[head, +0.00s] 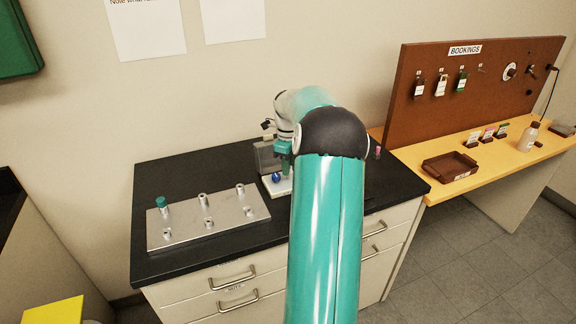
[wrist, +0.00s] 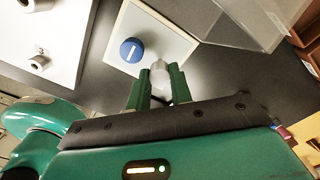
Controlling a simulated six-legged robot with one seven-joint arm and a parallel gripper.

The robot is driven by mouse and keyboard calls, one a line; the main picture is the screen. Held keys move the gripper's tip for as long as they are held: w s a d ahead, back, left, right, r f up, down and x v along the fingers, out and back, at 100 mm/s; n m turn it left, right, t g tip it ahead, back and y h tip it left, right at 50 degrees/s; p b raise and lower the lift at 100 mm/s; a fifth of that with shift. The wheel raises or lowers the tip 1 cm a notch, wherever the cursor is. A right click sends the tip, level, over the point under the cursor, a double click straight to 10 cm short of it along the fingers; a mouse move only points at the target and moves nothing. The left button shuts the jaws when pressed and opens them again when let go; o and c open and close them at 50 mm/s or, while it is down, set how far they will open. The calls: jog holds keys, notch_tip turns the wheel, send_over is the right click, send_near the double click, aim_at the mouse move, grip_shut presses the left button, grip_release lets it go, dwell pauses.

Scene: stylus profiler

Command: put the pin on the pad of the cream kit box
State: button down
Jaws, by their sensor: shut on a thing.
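The cream kit box (wrist: 152,28) lies on the dark counter with a clear lid (wrist: 242,20) standing open beside it. A round blue piece with a white bar (wrist: 132,50) is on the box. In the head view the box (head: 284,188) and the blue piece (head: 277,178) are partly behind my arm. My gripper (wrist: 160,88) is shut on a pale, whitish piece, seemingly the pin (wrist: 160,74), at the box's near edge and close to the blue piece. I cannot tell whether the pin touches the box. In the head view my gripper (head: 285,168) is partly hidden.
A metal plate (head: 230,218) with several short posts, one with a teal cap (head: 162,203), lies left on the counter. A small pink item (head: 378,152) stands right of my arm. A yellow desk with a brown tray (head: 449,167) is farther right. Bare counter (head: 160,178) shows at back left.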

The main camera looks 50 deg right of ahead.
jog(key=shift+f, duration=0.2)
jog(key=c, duration=1.3)
grip_release()
jog(key=shift+o, duration=0.2)
notch_tip(320, 180, up, 12)
jog(key=shift+r, duration=0.2)
jog(key=a+r+n+t+h, duration=0.1)
jog(key=a+r+n, duration=0.3)
jog(key=a+n, duration=0.75)
jog(key=a+r+n+t+h, duration=0.1)
jog(key=a+r+n, duration=0.35)
jog(key=a, duration=1.35)
jog(key=s+a+f+n+t+y, duration=0.1)
jog(key=s+a+f+n, duration=0.3)
jog(key=s+a+n, duration=0.3)
jog(key=s+a+f+n+t+y, duration=0.1)
jog(key=s+a+f+n+t, duration=0.1)
jog(key=s+a+n, duration=0.4)
jog(key=a+f+n, duration=0.1)
jog(key=a+n, duration=0.3)
jog(key=a, duration=0.2)
jog(key=shift+s+f+t, duration=0.3)
jog(key=shift+s+f, duration=0.05)
jog(key=shift+s, duration=0.05)
